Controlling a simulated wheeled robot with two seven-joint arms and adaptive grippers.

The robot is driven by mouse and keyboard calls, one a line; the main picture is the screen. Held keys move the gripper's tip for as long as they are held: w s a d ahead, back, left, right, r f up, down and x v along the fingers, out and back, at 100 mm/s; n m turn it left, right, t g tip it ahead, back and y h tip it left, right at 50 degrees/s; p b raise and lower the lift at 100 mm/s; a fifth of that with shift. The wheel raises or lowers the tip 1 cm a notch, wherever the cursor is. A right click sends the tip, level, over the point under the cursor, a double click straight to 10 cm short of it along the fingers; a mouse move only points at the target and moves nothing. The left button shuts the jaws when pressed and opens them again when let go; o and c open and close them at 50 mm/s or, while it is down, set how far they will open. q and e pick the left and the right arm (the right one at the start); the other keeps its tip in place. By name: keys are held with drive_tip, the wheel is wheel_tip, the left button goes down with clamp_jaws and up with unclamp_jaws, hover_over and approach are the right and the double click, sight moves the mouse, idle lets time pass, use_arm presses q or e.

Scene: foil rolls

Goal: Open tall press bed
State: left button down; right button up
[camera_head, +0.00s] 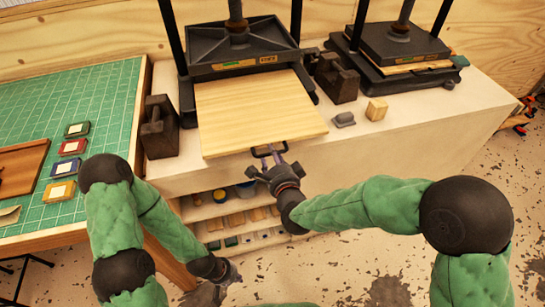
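The larger press (233,55) stands at the back centre, with a dark plate between black posts. Its pale wooden bed (260,108) extends forward from under the plate, its front edge near the front of the white counter. A dark bar handle (256,152) is on the bed's front edge. My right gripper (269,157) reaches in from the right, its fingers at the handle; whether they are closed around it is too small to tell. My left gripper (226,282) hangs low at the lower left, in front of the shelves, away from the press; its fingers are unclear.
A second press (400,45) stands at the right. Dark blocks (159,128) (336,80) flank the bed; a small wooden block (376,109) and grey piece (344,119) lie right. The white counter (440,115) has clear room there. A green-matted table (90,95) is left.

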drive_tip(key=v, duration=1.2)
idle(0.6)
wheel_tip(320, 180, down, 21)
drive_tip(key=d+n+g, duration=0.2)
drive_tip(key=n+g, duration=0.6)
drive_tip(key=s+d+f+n+g+y, duration=0.1)
drive_tip(key=s+f+n+g, duration=0.4)
drive_tip(key=s+f, duration=0.7)
wheel_tip(320, 180, down, 4)
drive_tip(key=shift+s+d+f+g, duration=0.2)
drive_tip(key=shift+g, duration=0.8)
